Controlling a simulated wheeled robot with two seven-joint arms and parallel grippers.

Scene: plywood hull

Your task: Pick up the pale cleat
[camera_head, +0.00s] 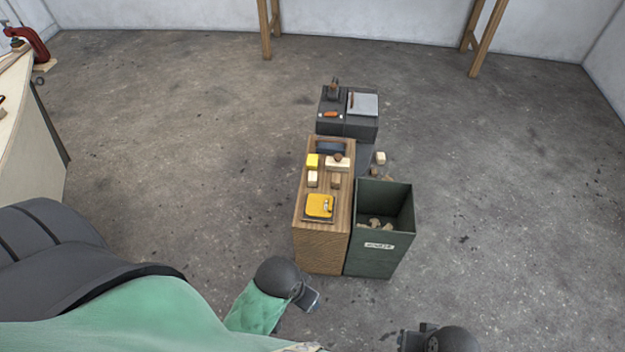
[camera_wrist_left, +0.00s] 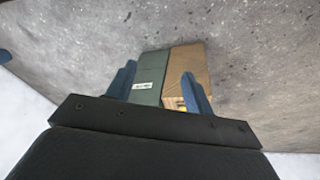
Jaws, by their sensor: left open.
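Small blocks stand on the wooden cabinet top (camera_head: 342,225) in the head view. One is a pale block (camera_head: 312,179) at the left; another pale piece (camera_head: 337,164) behind it has a brown round part on top. I cannot tell for sure which is the pale cleat. My left gripper (camera_head: 310,299) is in front of the cabinet, apart from the blocks. In the left wrist view its blue fingers (camera_wrist_left: 158,85) are spread and empty, with the cabinet (camera_wrist_left: 188,68) beyond. A dark part of my right arm shows at the bottom right; its jaws are not clear.
A yellow block (camera_head: 312,161), a brown block (camera_head: 335,181) and a yellow item (camera_head: 320,206) share the cabinet top. A green bin (camera_head: 378,255) with scraps stands right of it, a dark case (camera_head: 347,128) behind. A pale block (camera_head: 380,157) sits behind the bin.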

